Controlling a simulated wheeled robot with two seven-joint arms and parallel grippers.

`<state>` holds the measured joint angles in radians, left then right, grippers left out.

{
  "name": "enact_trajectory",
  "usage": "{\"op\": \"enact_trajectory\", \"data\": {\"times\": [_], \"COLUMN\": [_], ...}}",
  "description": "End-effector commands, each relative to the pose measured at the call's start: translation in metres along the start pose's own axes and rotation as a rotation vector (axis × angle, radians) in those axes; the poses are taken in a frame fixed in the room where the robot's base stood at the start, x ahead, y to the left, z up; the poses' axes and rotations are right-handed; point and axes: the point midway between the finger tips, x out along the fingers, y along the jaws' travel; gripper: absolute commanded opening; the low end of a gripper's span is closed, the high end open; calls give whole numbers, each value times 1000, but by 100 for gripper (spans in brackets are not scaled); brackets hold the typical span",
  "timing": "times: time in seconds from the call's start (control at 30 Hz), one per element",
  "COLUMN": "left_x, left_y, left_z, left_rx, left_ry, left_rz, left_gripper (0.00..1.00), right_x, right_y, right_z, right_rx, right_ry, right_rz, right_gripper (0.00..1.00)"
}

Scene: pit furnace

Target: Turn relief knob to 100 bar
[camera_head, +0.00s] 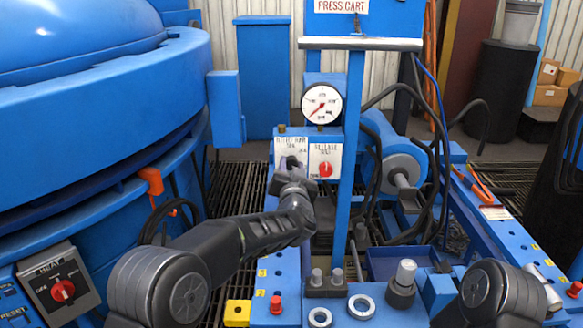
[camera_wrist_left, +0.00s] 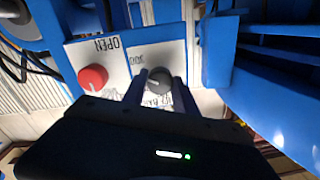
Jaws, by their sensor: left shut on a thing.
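The relief knob is dark grey with a pale pointer line and shows in the left wrist view (camera_wrist_left: 159,81) on its white label plate (camera_head: 287,145). My left gripper (camera_head: 291,168) reaches the plate from below in the head view and mostly covers the knob there. In the left wrist view its two fingers (camera_wrist_left: 159,88) stand on either side of the knob, shut on it. The scale print is partly hidden and too small to read the setting. My right gripper is not in view; only part of my right arm shows at bottom right.
The red release knob (camera_head: 326,169) sits close to the right of the relief knob, also seen in the left wrist view (camera_wrist_left: 92,77). A round pressure gauge (camera_head: 321,103) above has its needle toward lower left. A blue post (camera_head: 351,150) stands just right of the panel.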

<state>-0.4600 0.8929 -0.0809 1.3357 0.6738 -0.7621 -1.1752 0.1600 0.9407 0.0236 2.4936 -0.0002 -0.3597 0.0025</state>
Motion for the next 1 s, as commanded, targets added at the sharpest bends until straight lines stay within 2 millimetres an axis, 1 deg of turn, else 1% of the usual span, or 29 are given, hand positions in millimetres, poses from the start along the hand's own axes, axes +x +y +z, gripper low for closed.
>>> {"op": "enact_trajectory", "data": {"times": [0.03, 0.2, 0.47, 0.67, 0.83, 1.0], "left_x": [0, 0, 0, 0, 0, 0], "left_y": [0, 0, 0, 0, 0, 0], "left_z": [0, 0, 0, 0, 0, 0], "left_rx": [0, 0, -6, -46, -124, -244], "left_ry": [0, 0, 0, -2, -5, -9], "left_rz": [0, 0, 0, 0, 2, 3], "left_gripper": [14, 0, 0, 0, 0, 0], "right_x": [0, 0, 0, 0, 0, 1], "right_y": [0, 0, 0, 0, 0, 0], "right_z": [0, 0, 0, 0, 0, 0], "right_rx": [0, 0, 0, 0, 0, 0], "right_ry": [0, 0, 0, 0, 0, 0], "right_rz": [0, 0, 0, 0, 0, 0], "right_gripper": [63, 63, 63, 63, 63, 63]}}
